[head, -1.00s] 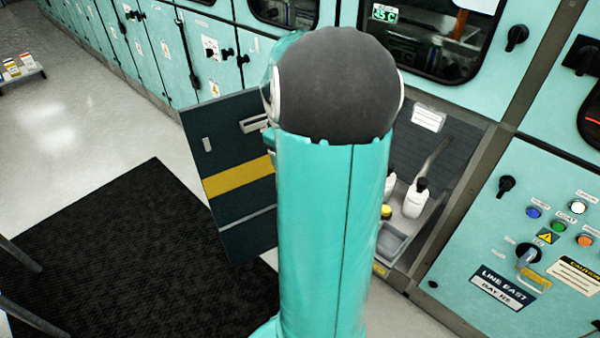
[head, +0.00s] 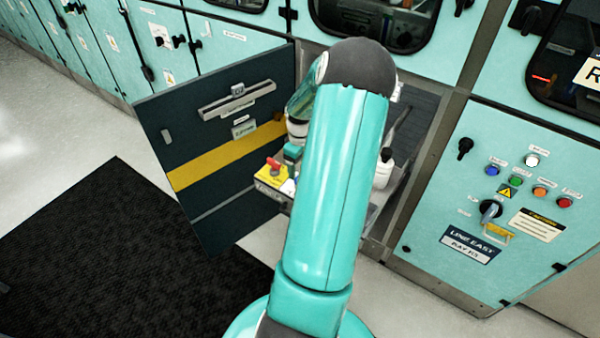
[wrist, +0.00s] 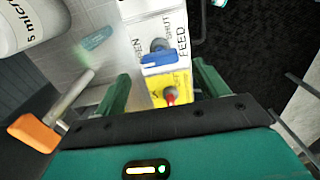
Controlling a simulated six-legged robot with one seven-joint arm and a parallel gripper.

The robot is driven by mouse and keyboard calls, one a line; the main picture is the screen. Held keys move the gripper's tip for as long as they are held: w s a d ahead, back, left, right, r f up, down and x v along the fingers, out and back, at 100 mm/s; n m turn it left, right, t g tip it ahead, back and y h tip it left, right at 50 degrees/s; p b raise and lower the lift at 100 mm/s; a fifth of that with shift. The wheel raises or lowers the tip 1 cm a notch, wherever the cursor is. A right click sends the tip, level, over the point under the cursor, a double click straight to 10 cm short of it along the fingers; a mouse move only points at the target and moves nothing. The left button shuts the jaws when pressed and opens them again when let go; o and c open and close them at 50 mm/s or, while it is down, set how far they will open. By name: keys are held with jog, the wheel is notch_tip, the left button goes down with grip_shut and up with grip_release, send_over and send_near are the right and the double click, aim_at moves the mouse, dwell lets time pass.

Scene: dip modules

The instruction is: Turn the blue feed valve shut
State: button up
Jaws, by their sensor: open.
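The blue feed valve handle (wrist: 160,57) lies crosswise on a white panel (wrist: 152,27) in the wrist view. The panel carries the words FEED and SHUT and a partly hidden word on its left. My gripper (wrist: 163,85) is open, with green fingers spread to either side of the panel block. The blue handle lies between and slightly beyond the fingertips, and I see no grip on it. A red knob (wrist: 170,97) on a yellow face sits nearer me. In the head view, the yellow block (head: 268,178) shows left of my arm, which hides much of the gripper.
A white bottle (wrist: 28,22) stands left of the gripper, with an orange piece (wrist: 34,133) below it. An open dark door (head: 215,135) with a yellow stripe stands left of the bay. A button panel (head: 500,205) is at right. A black mat (head: 120,245) covers the floor.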

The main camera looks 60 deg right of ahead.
jog(key=shift+f, duration=2.2)
jog(key=c, duration=1)
